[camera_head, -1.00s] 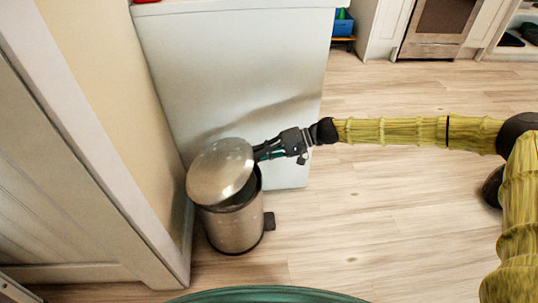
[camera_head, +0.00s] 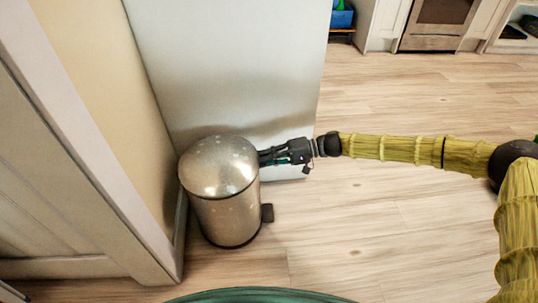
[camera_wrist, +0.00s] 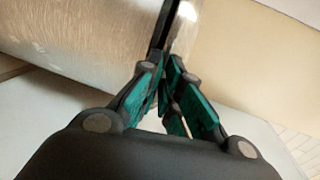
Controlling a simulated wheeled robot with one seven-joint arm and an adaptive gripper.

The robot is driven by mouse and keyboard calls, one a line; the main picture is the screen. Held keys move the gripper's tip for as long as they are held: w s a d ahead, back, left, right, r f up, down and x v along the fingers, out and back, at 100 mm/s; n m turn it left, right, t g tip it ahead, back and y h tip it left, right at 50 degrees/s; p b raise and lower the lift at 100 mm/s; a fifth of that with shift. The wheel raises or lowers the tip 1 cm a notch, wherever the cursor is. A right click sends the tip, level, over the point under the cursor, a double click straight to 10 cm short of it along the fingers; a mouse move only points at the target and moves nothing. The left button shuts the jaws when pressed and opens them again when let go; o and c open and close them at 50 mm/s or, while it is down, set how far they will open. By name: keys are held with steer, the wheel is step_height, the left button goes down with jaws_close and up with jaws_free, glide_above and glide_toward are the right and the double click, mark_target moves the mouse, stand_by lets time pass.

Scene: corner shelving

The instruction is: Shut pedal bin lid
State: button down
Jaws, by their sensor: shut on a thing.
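The pedal bin (camera_head: 227,218) is a brushed-metal cylinder standing upright on the floor, with a dark pedal (camera_head: 267,213) on its right side. Its domed lid (camera_head: 217,165) lies down over the top, and no gap shows from the head camera. My gripper (camera_head: 263,157) reaches in from the right at the lid's rim. In the wrist view the green-padded fingers (camera_wrist: 170,72) are closed together at the lid's edge, by the dark rim band (camera_wrist: 160,28). The exact contact is partly hidden by the fingers. The bin's body (camera_wrist: 80,35) fills the upper left there.
A white panel (camera_head: 225,60) stands right behind the bin. A beige wall (camera_head: 95,70) and a grey-white door or cabinet front (camera_head: 60,190) are close on the left. The wooden floor (camera_head: 400,225) is clear to the right. An oven (camera_head: 437,22) is far back.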

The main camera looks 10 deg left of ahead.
steer(key=shift+s+f, duration=0.2)
steer(key=shift+f, duration=0.7)
steer(key=shift+f+b, duration=0.15)
steer(key=shift+b, duration=0.15)
steer(key=c, duration=1.6)
jaws_free()
steer(key=shift+f, duration=0.1)
steer(key=shift+c, duration=0.2)
steer(key=shift+w+r, duration=0.1)
steer(key=shift+r, duration=0.25)
steer(key=v, duration=1.2)
